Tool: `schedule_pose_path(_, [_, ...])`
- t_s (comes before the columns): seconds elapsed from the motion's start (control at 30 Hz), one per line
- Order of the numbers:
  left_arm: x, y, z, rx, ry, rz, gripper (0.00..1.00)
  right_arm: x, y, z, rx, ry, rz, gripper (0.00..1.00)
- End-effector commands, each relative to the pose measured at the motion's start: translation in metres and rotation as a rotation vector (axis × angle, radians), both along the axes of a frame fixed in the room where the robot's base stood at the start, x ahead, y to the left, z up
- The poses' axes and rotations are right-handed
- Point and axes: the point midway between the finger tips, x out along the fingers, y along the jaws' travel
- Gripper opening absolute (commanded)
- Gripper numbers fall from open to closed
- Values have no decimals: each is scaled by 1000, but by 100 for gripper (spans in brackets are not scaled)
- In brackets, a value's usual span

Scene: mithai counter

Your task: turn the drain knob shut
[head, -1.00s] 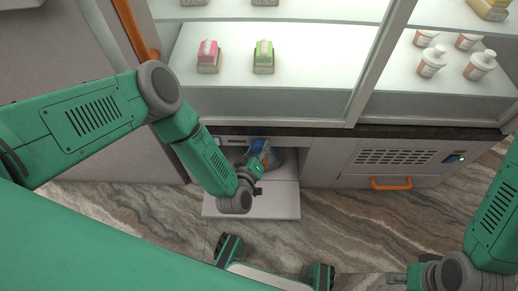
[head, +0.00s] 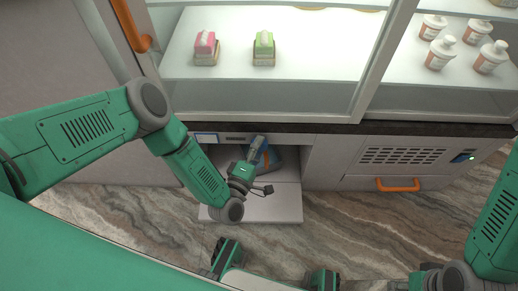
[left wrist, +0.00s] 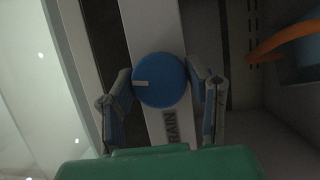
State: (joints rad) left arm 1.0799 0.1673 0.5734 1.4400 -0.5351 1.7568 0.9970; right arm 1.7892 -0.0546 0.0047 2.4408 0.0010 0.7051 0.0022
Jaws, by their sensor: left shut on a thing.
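The drain knob (left wrist: 168,88) is a round blue dial with a white mark pointing left in the left wrist view. It sits on a pale strip lettered "RAIN", the rest of the word being hidden. My left gripper (left wrist: 165,88) has one finger on each side of the knob and is shut on it. In the head view my left gripper (head: 257,150) reaches into the low open compartment under the counter, and I cannot make out the knob there. My right gripper (head: 399,285) barely shows at the bottom edge, its fingers unclear.
A blue container (head: 275,160) stands in the compartment, close to my left gripper. A pale panel (head: 280,208) lies out over the marble floor. An orange handle (head: 398,185) projects from the cabinet at right. Glass cases above hold boxes and bottles.

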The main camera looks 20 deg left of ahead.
Motion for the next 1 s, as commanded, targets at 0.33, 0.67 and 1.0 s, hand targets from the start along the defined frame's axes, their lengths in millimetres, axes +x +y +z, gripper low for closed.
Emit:
schedule_pose_path(0.33, [-4,1,-6,-150,-30,1,15,0,0,-6,0,0,0,40])
schedule_pose_path(0.67, [-4,1,-6,-185,-40,1,15,0,0,-7,0,0,0,40])
schedule_pose_path(1.0, [-4,1,-7,-185,-38,2,64,0,0,-7,0,0,0,40])
